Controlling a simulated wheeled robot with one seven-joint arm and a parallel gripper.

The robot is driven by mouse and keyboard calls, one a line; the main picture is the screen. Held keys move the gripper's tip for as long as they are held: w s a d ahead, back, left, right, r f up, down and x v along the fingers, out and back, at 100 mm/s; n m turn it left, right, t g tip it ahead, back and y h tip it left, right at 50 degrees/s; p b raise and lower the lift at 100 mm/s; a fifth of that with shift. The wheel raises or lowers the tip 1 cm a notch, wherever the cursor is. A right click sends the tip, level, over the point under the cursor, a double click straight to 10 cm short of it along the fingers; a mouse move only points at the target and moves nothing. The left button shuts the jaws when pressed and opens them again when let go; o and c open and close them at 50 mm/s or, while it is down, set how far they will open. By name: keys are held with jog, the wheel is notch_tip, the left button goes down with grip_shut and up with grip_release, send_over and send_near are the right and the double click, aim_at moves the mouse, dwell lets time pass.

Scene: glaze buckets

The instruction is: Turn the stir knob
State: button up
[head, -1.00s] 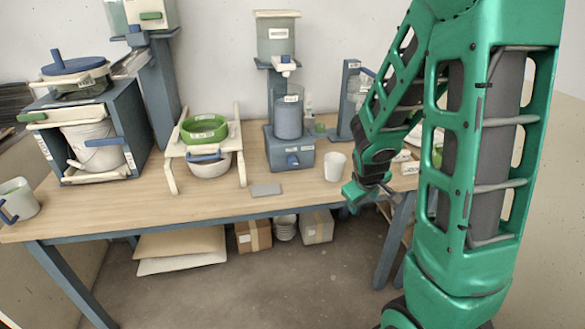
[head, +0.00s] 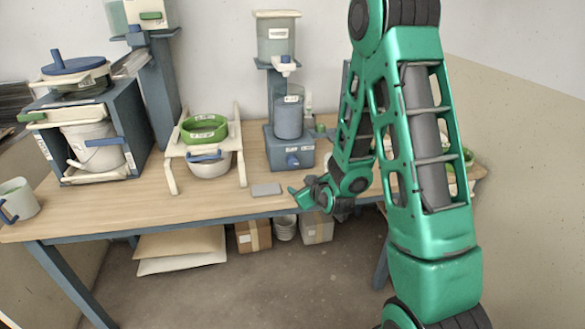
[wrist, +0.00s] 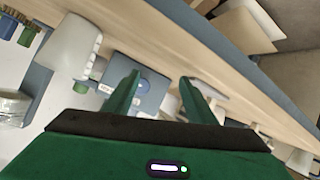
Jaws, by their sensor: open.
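A blue knob (head: 292,160) sits on the front of the blue-grey base (head: 277,153) of a mixer-like machine. I take it as the stir knob; its label is too small to read. A blue-grey container (head: 288,120) stands on that base. In the wrist view the open fingers (wrist: 160,77) point towards the base, and the knob (wrist: 144,86) shows beyond and beside the left fingertip.
A white cup (wrist: 68,45) stands close to the machine, mostly hidden by my arm in the head view. A flat grey plate (head: 266,189) lies near the front edge. A cream rack (head: 168,157) holds a green sieve (head: 204,128) over a bowl. Bare wood lies between rack and machine.

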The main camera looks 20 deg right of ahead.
aim_at(293, 164)
jog(key=shift+w+a+f+t, duration=0.15)
jog(key=shift+w+a+t, duration=0.55)
jog(key=shift+a+t, duration=0.15)
jog(key=shift+w+a+m+t, duration=0.15)
jog(key=shift+m+t, duration=0.25)
jog(key=shift+t, duration=0.05)
jog(key=shift+t+h, duration=0.3)
jog(key=shift+t, duration=0.1)
jog(key=shift+s+d+r+m+t+h, duration=0.1)
jog(key=shift+s+d+m+t+h, duration=0.05)
jog(key=shift+m+t+h, duration=0.2)
jog(key=shift+s+d+r+m+t+h, duration=0.15)
jog(key=shift+m+t+h, duration=0.1)
jog(key=shift+m+h, duration=0.2)
jog(key=shift+s+d+r+m+h, duration=0.1)
jog(key=shift+s+d+m+h, duration=0.25)
jog(key=shift+m+h, duration=0.3)
jog(key=x, duration=1.1)
jog(key=shift+r, duration=0.3)
jog(key=shift+c, duration=0.4)
jog(key=c, duration=1)
